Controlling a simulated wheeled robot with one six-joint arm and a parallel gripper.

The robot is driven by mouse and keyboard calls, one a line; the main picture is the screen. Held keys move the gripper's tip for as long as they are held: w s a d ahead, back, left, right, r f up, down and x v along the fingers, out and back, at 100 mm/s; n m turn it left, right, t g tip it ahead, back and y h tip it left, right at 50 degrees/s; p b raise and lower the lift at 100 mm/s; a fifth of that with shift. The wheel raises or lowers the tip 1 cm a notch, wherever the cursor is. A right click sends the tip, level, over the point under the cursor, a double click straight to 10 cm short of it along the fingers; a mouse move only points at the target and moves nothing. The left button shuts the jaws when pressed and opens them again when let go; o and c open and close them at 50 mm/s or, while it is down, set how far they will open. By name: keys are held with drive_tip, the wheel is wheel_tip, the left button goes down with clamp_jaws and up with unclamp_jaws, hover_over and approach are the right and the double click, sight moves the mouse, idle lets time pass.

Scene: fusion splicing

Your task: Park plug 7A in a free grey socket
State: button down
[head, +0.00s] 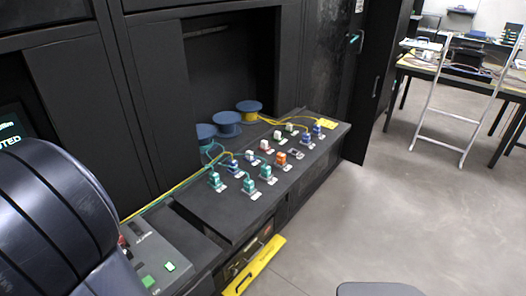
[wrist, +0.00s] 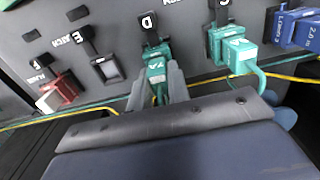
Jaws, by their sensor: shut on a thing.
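Plug 7A (wrist: 157,74) is a teal block with a pale 7A label, in the middle of the wrist view. My gripper (wrist: 158,88) is shut on it, one grey finger on each side. The plug's far end is at the socket marked D (wrist: 148,24); I cannot tell whether it is fully seated there. In the head view an empty grey socket (head: 296,154) shows among the plugs. My gripper does not show in the head view.
Yellow and green cables run close by. In the head view, blue spools (head: 227,120) stand behind the socket panel (head: 205,215).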

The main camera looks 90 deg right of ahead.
drive_tip(key=shift+r+p, duration=2.7)
drive_tip(key=shift+r, duration=0.15)
drive_tip(key=shift+s, duration=0.1)
